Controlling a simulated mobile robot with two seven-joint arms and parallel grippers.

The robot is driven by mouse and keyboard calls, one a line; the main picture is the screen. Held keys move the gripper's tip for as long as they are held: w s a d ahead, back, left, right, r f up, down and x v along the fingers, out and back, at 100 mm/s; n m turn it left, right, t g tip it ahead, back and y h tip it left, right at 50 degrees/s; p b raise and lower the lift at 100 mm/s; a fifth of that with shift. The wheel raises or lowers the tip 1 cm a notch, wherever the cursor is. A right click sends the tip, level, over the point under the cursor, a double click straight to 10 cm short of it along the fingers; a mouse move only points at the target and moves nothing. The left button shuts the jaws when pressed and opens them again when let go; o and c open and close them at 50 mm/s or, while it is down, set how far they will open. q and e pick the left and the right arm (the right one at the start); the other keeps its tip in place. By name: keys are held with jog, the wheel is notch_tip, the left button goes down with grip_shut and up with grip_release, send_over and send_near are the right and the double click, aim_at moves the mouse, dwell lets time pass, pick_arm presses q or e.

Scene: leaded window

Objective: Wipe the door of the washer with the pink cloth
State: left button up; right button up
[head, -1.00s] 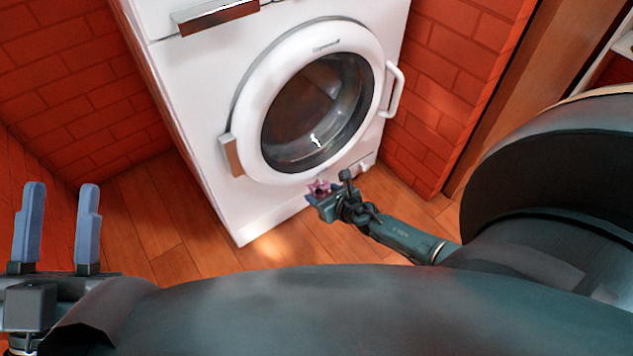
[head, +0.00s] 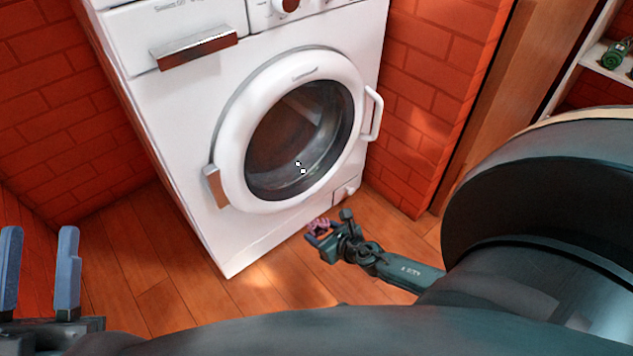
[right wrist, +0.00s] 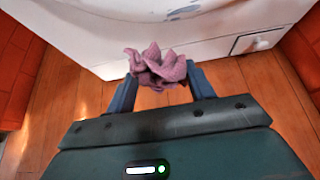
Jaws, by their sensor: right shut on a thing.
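The white washer (head: 185,95) stands against a brick wall, with its round door (head: 236,125) shut. The door has dark glass with small white marks (head: 300,168) low on it and a white handle at its right. My right gripper (head: 316,232) is below the door's lower right, apart from it. It is shut on the crumpled pink cloth (head: 319,225). In the right wrist view the cloth (right wrist: 158,66) bunches between the fingers, in front of the washer's lower front. My left gripper (head: 40,270) is open and empty at the far left.
Red brick walls (head: 440,80) stand on both sides of the washer. The wooden floor (head: 150,250) in front is clear. A shelf (head: 602,65) with a green item (head: 615,54) is at the upper right. A drawer handle (head: 195,50) juts from the washer's top left.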

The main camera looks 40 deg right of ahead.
jog(key=shift+s, duration=0.1)
dwell(0.6)
jog(key=w, duration=0.6)
jog(key=shift+w+a+p, duration=0.25)
jog(key=shift+p, duration=0.05)
jog(key=shift+r, duration=0.1)
dwell(0.3)
jog(key=shift+w+a, duration=0.1)
jog(key=shift+w, duration=1.05)
